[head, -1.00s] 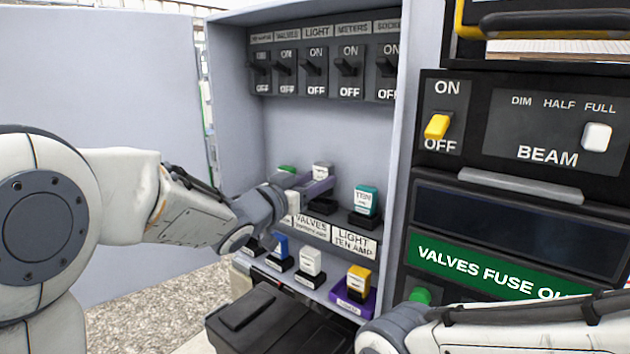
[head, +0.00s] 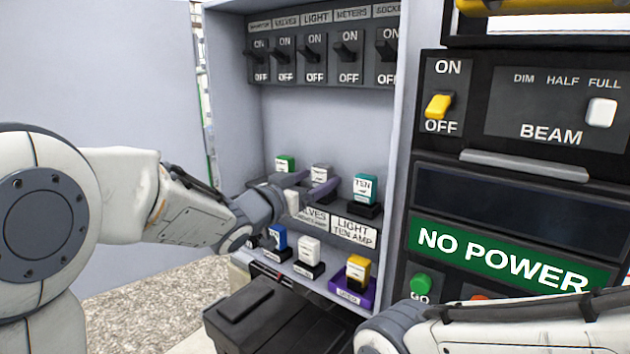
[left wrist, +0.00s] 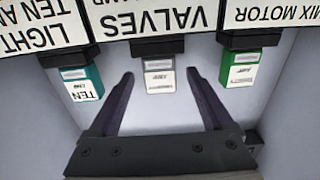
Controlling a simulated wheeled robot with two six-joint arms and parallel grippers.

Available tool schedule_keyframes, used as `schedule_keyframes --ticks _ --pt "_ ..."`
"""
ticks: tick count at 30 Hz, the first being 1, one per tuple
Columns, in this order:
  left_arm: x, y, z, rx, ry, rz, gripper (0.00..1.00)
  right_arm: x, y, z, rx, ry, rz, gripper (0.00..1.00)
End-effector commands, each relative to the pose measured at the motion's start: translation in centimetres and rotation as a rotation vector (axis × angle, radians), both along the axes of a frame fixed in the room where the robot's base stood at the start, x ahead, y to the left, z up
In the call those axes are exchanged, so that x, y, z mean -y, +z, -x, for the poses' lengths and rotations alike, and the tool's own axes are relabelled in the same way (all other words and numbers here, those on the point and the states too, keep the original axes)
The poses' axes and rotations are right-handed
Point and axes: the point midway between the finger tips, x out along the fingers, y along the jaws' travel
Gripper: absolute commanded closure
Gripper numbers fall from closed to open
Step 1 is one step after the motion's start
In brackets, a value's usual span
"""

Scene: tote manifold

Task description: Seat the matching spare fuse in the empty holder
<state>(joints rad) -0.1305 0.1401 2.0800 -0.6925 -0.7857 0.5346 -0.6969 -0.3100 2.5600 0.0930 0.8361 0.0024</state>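My left gripper (head: 325,183) reaches into the upper row of fuse holders. In the left wrist view its two dark fingers (left wrist: 159,75) are spread, one on each side of a grey-white fuse (left wrist: 159,82), with gaps to it. This fuse sits in the black holder at the VALVES label (left wrist: 158,20); it also shows in the head view (head: 320,173). A teal fuse (head: 365,188) marked TEN stands in the LIGHT holder, and a green fuse (head: 285,163) in the MIX MOTOR holder. My right gripper is out of view.
Below are a blue fuse (head: 278,237), a white fuse (head: 309,250) and a yellow fuse (head: 357,269) in a purple holder (head: 350,297). The display (head: 500,256) reads NO POWER. A black box (head: 265,325) stands below; the cabinet wall (head: 402,140) bounds the right.

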Motion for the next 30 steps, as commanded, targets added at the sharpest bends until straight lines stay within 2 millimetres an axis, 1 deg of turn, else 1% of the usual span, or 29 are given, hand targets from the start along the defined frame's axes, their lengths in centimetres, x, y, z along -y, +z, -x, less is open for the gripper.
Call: schedule_keyframes --ticks 8,11,17,21,24,27,30 --pt "-0.3 -0.1 0.3 0.000 0.001 0.000 0.16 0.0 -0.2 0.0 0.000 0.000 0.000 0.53" --pt "-1.0 -0.2 1.2 0.003 0.003 -0.001 0.16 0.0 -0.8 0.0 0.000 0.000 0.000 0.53" --pt "-3.2 -0.3 4.6 0.003 0.005 -0.001 0.16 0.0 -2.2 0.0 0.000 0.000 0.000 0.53" --pt "-4.6 -0.2 6.7 0.003 0.004 -0.001 0.16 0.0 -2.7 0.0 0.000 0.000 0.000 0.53" --pt "-5.4 -0.1 7.7 0.002 0.003 -0.001 0.16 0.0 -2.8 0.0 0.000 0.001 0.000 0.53" --pt "-5.7 -0.2 8.4 -0.001 0.004 -0.002 0.16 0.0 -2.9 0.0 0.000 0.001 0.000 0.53" --pt "-5.7 -1.0 8.5 -0.027 0.033 -0.016 0.16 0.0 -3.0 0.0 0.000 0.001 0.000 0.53"
